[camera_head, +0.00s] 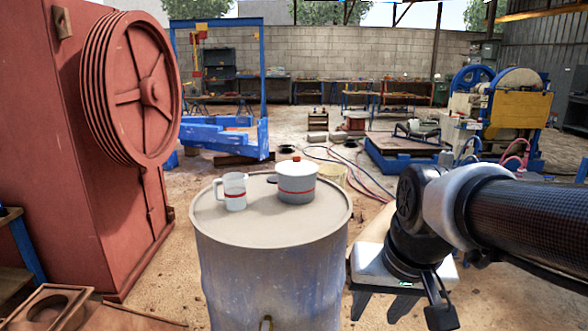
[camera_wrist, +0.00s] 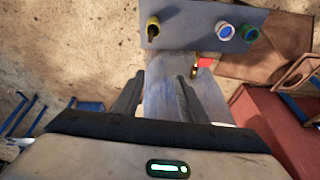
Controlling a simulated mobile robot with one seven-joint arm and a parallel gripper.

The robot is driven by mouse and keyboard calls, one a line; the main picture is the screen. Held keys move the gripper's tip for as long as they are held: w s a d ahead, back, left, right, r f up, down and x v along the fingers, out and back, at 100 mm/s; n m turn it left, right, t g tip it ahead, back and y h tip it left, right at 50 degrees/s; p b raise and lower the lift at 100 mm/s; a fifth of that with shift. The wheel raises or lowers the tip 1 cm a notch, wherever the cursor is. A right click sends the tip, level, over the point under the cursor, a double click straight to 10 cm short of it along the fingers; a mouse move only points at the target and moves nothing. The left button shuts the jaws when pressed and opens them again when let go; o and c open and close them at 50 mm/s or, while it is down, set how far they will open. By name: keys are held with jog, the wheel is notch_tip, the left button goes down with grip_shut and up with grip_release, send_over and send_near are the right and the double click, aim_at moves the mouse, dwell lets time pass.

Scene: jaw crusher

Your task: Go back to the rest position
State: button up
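My gripper (camera_head: 376,310) hangs at the lower right of the head view, to the right of the drum and clear of it, with its fingers pointing down. In the wrist view its two dark fingers (camera_wrist: 160,78) stand apart with a gap between them, and I see nothing held. Beyond the fingertips in the wrist view is a grey panel (camera_wrist: 190,38) with a yellow-and-black knob (camera_wrist: 153,28), a blue button (camera_wrist: 225,32) and a green button (camera_wrist: 249,33). The panel is hidden in the head view.
A drum (camera_head: 270,232) stands in front, bearing a white mug (camera_head: 235,190) and a lidded pot (camera_head: 297,183). A large red machine with a flywheel (camera_head: 135,90) fills the left. Hoses (camera_head: 365,180) lie on the floor behind the drum; a blue-and-yellow machine (camera_head: 515,105) is back right.

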jog(key=s+d+r+n+t+p, duration=0.1)
jog(key=s+r+t+p, duration=0.1)
jog(key=s+r, duration=0.35)
notch_tip(320, 180, up, 20)
jog(key=p, duration=2.1)
jog(key=shift+s+h, duration=0.3)
jog(key=shift+s, duration=0.15)
